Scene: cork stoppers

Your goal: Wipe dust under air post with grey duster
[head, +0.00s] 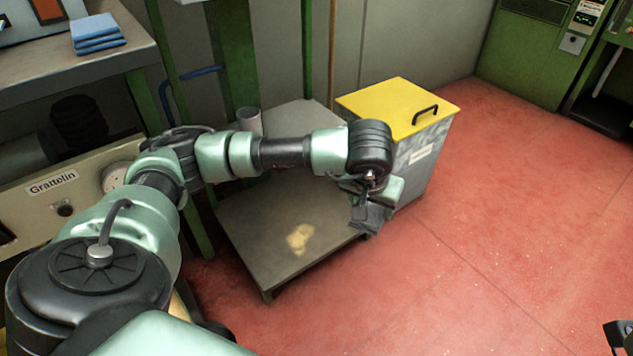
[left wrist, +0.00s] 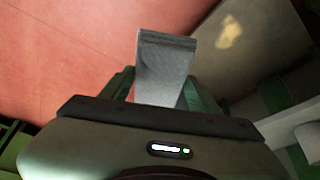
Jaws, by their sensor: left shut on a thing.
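My left gripper (head: 367,196) is shut on the grey duster (head: 370,218), a folded cloth that hangs from the fingers. In the left wrist view the duster (left wrist: 165,62) sticks out between the two fingers. It is beside the right edge of the low grey table (head: 255,215), over or near the red floor. A yellowish dust patch (head: 299,238) lies on the table top, left of the duster; it also shows in the left wrist view (left wrist: 229,31). A green post (head: 236,55) with a blue hose rises behind the table, probably the air post.
A grey bin (head: 425,155) with a yellow lid stands behind the gripper. A grey cup (head: 249,121) stands at the table's back. Blue folded cloths (head: 97,35) lie on a bench at upper left. A dark part at the lower right corner may be mine. The red floor is clear.

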